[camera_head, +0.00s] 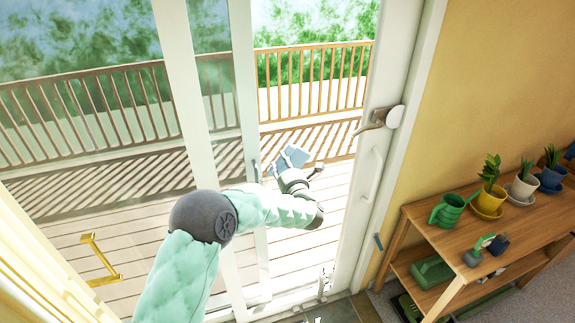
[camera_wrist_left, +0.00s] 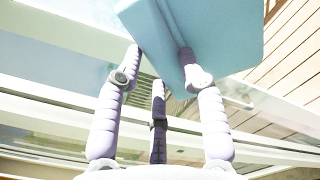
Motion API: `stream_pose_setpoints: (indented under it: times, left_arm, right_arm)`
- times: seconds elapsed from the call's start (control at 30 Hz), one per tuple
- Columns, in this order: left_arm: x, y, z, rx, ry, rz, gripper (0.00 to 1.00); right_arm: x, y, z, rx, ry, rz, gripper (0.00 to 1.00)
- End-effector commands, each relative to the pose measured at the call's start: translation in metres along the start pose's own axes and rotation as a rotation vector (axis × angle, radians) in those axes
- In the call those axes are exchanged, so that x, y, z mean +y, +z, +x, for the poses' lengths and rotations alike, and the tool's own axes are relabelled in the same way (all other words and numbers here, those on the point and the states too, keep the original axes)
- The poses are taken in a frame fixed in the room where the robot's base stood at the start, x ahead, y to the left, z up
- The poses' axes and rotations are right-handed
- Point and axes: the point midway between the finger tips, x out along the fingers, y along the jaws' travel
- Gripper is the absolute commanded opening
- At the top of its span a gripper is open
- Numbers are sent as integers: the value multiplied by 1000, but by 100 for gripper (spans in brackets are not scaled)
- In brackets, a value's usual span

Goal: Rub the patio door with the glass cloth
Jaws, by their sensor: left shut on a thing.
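The patio door (camera_head: 248,120) is a white-framed sliding glass door, and a deck shows beyond it. The clearer strip to the right of its upright looks like an open gap. My left gripper (camera_head: 291,178) is in front of that strip, right of the upright. It is shut on the glass cloth (camera_head: 297,156), a flat pale-blue piece, which also shows between the fingers in the left wrist view (camera_wrist_left: 215,35). The cloth stands out past the fingertips, tilted. I cannot tell whether it touches glass. My right gripper is not in view.
A wooden shelf (camera_head: 410,212) stands at the right, with a green watering can (camera_head: 449,209) and several potted plants on it. A white door frame with a lever handle (camera_head: 372,121) is right of the gripper. A yellow bar (camera_head: 101,258) shows at the lower left.

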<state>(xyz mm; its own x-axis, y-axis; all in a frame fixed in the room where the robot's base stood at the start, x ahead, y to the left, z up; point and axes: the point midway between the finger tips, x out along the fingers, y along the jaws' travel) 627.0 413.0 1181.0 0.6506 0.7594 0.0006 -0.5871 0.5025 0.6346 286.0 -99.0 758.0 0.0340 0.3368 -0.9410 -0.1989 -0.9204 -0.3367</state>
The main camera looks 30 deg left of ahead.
Motion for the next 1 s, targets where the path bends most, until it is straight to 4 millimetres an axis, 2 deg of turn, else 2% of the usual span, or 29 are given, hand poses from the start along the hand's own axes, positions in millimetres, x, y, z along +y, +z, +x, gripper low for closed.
stream_pose_setpoints:
  times: [0.1, 0.5, 0.77, 1.0]
  left_arm:
    - [3, -2, 2, 0, 7, -2, 13]
    - [-8, -30, 0, 3, 6, -1, 13]
    - [-10, -37, -1, 2, 5, -1, 13]
    - [-17, -53, -2, 1, 4, -1, 13]
  right_arm:
    - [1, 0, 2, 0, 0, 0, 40]
    - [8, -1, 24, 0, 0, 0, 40]
    - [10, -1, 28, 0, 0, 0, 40]
    - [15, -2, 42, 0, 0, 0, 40]
